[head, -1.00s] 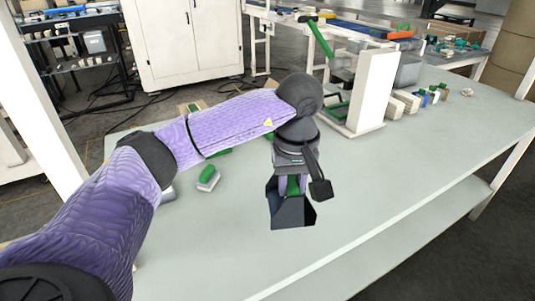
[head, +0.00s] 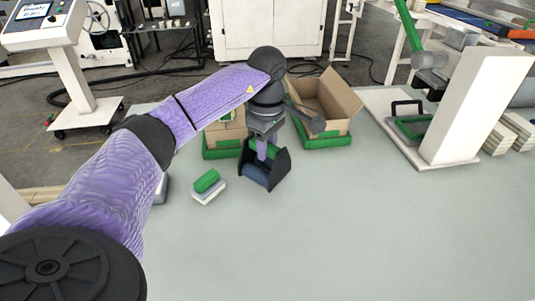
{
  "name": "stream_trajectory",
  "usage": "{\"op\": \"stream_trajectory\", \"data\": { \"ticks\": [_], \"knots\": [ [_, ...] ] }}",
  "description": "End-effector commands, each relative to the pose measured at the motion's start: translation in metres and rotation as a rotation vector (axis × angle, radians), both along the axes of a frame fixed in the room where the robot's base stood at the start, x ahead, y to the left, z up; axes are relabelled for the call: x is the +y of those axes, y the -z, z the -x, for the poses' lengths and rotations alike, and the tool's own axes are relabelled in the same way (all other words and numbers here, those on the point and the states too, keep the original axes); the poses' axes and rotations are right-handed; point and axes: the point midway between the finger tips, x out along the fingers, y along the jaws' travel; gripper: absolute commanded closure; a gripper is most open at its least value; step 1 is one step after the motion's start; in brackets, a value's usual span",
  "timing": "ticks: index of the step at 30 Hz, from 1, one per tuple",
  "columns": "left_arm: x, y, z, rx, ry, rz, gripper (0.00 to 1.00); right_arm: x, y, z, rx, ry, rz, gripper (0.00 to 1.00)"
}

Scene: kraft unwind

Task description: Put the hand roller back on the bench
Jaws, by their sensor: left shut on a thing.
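My left gripper (head: 265,172) is shut on the hand roller (head: 256,176), whose dark blue cylinder and a green part show between the dark fingers. The gripper points down over the grey bench (head: 350,220), in front of the cardboard boxes. Part of the roller is hidden by the fingers. I cannot tell whether the roller touches the bench top. My right gripper is not in view.
A green-and-white block (head: 207,187) lies just left of the gripper. An open cardboard box (head: 325,100) and a second box (head: 226,133), partly behind my arm, stand behind. A white post (head: 480,105) stands at right. The front and right-centre bench is clear.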

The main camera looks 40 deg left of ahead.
Motion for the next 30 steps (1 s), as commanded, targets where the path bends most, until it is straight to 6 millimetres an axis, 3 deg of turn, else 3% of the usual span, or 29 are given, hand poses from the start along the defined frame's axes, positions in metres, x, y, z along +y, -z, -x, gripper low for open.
{"op": "stream_trajectory", "data": {
  "ticks": [6, 12, 26, 27, 30],
  "knots": [
    [0.000, 0.035, 0.000, 0.000, 0.002, -0.001, 1.00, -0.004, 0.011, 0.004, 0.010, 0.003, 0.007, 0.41],
    [0.000, 0.033, 0.000, -0.002, 0.002, 0.000, 1.00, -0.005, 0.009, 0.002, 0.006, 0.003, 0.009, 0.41],
    [-0.001, 0.048, 0.001, 0.004, 0.004, -0.001, 1.00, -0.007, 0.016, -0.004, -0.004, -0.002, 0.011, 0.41],
    [-0.001, 0.048, 0.001, 0.005, 0.004, 0.000, 0.66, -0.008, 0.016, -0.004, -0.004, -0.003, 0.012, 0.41],
    [-0.001, 0.047, 0.001, 0.005, 0.004, 0.000, 0.45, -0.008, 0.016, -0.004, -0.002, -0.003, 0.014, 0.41]
  ]
}}
